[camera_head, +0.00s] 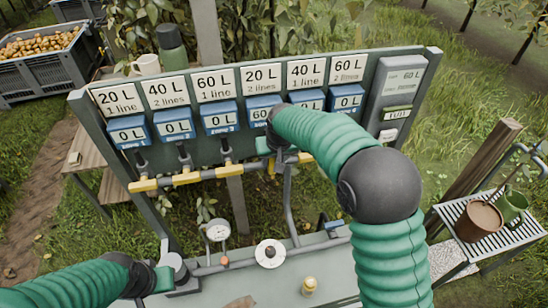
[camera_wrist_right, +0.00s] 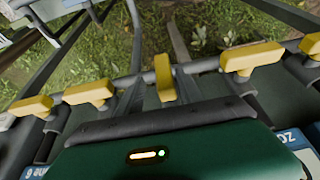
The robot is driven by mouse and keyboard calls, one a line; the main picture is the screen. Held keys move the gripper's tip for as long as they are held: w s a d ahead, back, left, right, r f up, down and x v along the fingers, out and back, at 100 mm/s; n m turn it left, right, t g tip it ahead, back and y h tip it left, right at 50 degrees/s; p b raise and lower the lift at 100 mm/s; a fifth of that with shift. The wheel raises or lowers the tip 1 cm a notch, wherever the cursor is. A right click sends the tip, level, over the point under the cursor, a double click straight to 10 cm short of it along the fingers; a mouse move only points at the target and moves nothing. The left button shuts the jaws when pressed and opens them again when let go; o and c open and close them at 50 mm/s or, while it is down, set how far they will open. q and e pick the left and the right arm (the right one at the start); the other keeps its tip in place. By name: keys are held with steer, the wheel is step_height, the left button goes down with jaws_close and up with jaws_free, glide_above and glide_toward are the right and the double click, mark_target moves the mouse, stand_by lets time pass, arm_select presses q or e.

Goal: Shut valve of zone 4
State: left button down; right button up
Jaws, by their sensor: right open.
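The valve panel (camera_head: 233,84) stands ahead with a row of yellow valve handles on the pipe under its blue meters. The zone 4 meter (camera_head: 260,112) is partly hidden by my right arm and starts with 60; the other readable meters show 0 L. The zone 4 handle (camera_wrist_right: 165,78) stands crosswise to the pipe in the right wrist view, while its neighbours lie along it. My right gripper (camera_head: 277,158) is open at this handle; contact cannot be told. My left gripper (camera_head: 160,277) is low at the left, its fingers not clear.
A bench (camera_head: 325,272) with a gauge (camera_head: 217,230) and a round white-rimmed fitting (camera_head: 270,253) lies below the panel. A slatted side table (camera_head: 459,226) with pots stands at the right. A crate of pears (camera_head: 45,66) stands at the far left.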

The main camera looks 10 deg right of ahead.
steer(key=shift+w+a+f, duration=0.25)
steer(key=shift+a+f, duration=0.1)
steer(key=shift+f, duration=0.15)
steer(key=shift+a+f, duration=0.25)
steer(key=shift+f, duration=0.05)
steer(key=shift+a+f, duration=0.1)
steer(key=shift+a, duration=0.15)
steer(key=shift+w+d, duration=0.1)
steer(key=shift+d, duration=0.55)
steer(key=c, duration=0.9)
arm_select(q)
steer(key=shift+s+a+r, duration=0.1)
steer(key=shift+a+r, duration=0.15)
steer(key=shift+a, duration=0.35)
arm_select(e)
steer(key=shift+a, duration=0.3)
jaws_close()
